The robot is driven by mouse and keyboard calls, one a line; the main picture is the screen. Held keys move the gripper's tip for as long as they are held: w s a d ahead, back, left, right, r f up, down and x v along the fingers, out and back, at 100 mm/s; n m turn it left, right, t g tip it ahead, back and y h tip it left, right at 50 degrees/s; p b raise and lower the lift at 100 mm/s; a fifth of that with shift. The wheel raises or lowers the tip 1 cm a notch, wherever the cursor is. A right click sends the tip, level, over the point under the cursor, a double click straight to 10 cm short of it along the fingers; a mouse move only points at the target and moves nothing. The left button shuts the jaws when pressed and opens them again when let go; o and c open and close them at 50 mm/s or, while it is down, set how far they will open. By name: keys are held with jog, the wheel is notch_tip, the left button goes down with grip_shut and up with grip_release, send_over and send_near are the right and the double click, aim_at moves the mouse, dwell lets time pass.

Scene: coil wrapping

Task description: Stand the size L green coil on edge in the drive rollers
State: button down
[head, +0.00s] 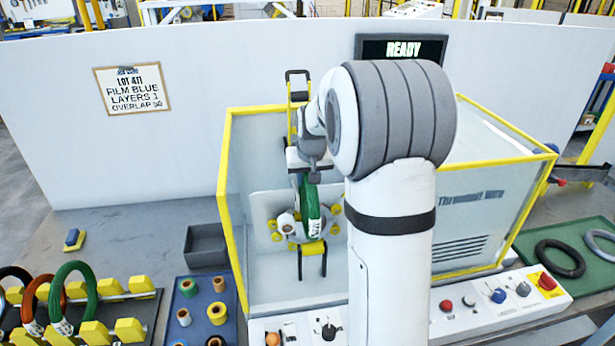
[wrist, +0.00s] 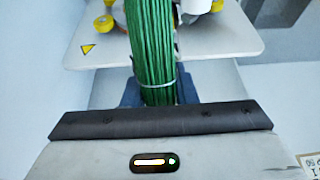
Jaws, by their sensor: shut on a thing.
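A green coil (head: 311,205) with a white tag hangs on edge from my gripper (head: 309,178), inside the yellow-framed wrapping machine (head: 228,190). It also shows in the wrist view (wrist: 150,45), running away from my jaws, with a pale tie around it. My gripper is shut on its upper part. The drive rollers (head: 276,236) are yellow and sit around the coil's lower part. I cannot tell whether the coil touches them. The tag is too small to read, and my arm hides part of the machine.
A rack at the left holds another green coil (head: 73,291) and other coils. A blue tray (head: 232,288) holds film rolls. A control panel (head: 524,302) runs along the machine's front. A green mat (head: 524,234) with dark and grey coils lies at the right. A sign (head: 402,49) reads READY.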

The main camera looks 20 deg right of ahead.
jog(key=shift+f, duration=0.2)
jog(key=c, duration=1.1)
grip_release()
jog(key=shift+f, duration=0.1)
jog(key=shift+b+v, duration=0.8)
jog(key=shift+v, duration=3.2)
